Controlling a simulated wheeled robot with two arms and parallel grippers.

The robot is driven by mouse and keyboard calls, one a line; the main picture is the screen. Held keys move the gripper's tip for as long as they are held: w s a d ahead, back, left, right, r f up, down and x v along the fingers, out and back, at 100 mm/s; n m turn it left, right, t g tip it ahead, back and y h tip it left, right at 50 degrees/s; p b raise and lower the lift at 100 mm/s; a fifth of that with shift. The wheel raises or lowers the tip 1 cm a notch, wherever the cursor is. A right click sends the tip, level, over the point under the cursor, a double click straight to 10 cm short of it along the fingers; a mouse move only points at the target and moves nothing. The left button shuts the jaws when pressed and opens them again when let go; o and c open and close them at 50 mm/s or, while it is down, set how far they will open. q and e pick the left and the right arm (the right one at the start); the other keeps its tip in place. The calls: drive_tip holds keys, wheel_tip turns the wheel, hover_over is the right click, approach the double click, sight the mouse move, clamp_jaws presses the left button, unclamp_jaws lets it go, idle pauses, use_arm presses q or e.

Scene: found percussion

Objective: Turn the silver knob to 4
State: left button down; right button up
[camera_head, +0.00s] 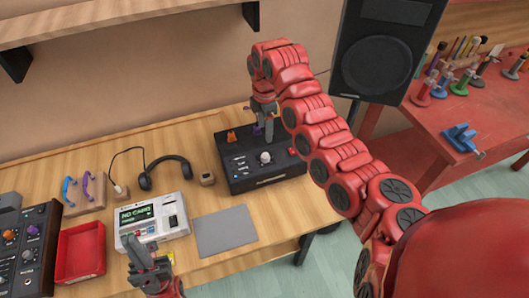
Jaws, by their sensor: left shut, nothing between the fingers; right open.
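The silver knob (265,157) stands on the top of a black box (240,165) on the wooden table. Its dial marks are too small to read. The box also carries an orange knob (231,137) and a purple knob (256,130). My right gripper (267,132) points down over the back of the box, just behind the silver knob in the picture and close to the purple knob. It is open, and I cannot tell whether it touches anything. My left gripper (150,258) is shut and empty at the front left, in front of the white device.
A white device (180,213) with a lit screen, a grey mat (225,230), a red tray (81,252) and a black mixer (28,250) lie left of the box. Headphones (167,172) lie behind. A speaker (383,60) and a red bench (470,110) stand at right.

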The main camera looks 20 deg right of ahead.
sight(265, 155)
wheel_tip(265, 155, down, 12)
drive_tip(key=p, duration=0.3)
drive_tip(key=shift+r, duration=0.25)
drive_tip(key=shift+f+p, duration=0.35)
drive_tip(key=shift+f, duration=0.3)
clamp_jaws()
